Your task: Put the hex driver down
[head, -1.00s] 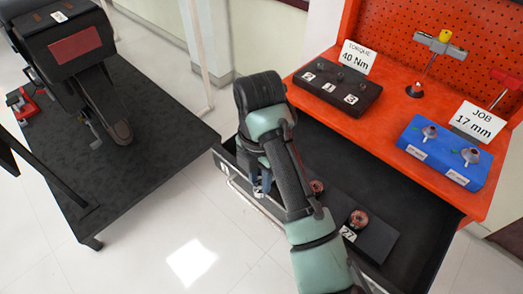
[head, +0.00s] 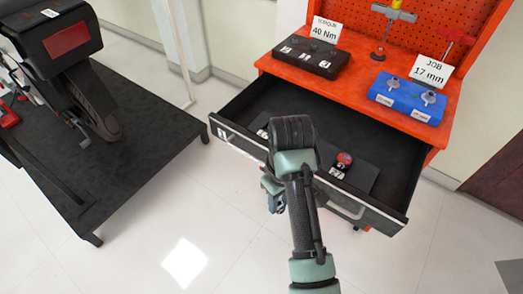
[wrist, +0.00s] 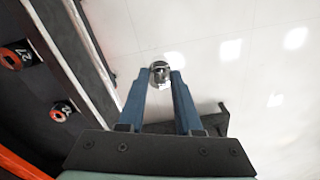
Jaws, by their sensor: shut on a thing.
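My gripper (wrist: 159,85) is shut on a small, round, silver metal piece (wrist: 159,72), which I take to be the hex driver. It is seen end-on between the blue fingertips, so its length is hidden. In the wrist view, pale floor lies behind it, and the drawer is to the left. In the head view, my gripper (head: 273,193) is at the drawer's front edge, largely covered by my own arm. The held piece cannot be made out clearly there.
The open drawer (head: 283,98) holds a dark rack with red-ringed sockets (head: 344,160). The orange bench (head: 345,75) above carries a black torque block (head: 310,58) and a blue job block (head: 407,98). A black platform (head: 150,140) stands left. Floor between is clear.

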